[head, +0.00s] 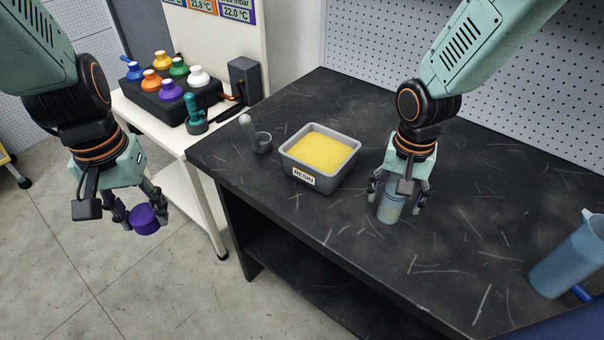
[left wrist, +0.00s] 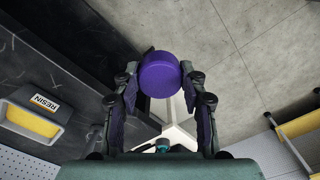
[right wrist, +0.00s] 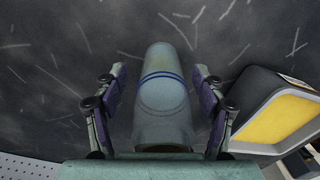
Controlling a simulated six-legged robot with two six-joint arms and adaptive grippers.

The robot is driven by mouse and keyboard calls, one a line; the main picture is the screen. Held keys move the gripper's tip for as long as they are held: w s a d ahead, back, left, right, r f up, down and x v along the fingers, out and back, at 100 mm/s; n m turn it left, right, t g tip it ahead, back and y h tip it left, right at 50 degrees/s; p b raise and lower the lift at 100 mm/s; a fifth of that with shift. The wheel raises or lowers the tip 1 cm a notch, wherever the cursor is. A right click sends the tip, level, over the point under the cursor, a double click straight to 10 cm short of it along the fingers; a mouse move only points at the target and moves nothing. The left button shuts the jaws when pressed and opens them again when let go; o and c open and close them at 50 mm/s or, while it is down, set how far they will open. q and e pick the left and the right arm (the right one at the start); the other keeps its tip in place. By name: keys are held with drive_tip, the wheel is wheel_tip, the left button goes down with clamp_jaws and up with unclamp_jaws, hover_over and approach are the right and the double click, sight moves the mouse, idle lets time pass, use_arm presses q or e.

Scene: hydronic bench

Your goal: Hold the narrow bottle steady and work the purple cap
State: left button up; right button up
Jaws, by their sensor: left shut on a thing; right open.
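The purple cap (head: 145,219) is off the bottle and held out over the floor, left of the bench. My left gripper (head: 138,214) is shut on it; in the left wrist view the cap (left wrist: 159,74) sits between the fingertips. The narrow bottle (head: 388,207) is pale blue-grey and stands upright on the dark bench. My right gripper (head: 396,200) is around it, fingers pointing down. In the right wrist view the bottle (right wrist: 162,100), with blue rings, lies between the open fingers, with gaps on both sides.
A grey resin tub (head: 321,160) with yellow contents stands left of the bottle, beside a small mortar and pestle (head: 260,141). A blue jug (head: 568,258) is at the right. A white side table (head: 150,125) holds a black rack of coloured-cap bottles (head: 170,92). The bench front is clear.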

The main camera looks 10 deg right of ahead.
drive_tip(key=shift+w+a+f, duration=0.1)
drive_tip(key=shift+w+f, duration=0.1)
drive_tip(key=shift+w, duration=0.05)
drive_tip(key=shift+s+r, duration=0.1)
drive_tip(key=shift+s, duration=0.1)
drive_tip(key=c, duration=0.5)
drive_tip(key=shift+w, duration=0.1)
drive_tip(key=c, duration=0.8)
drive_tip(key=o, duration=0.6)
clamp_jaws()
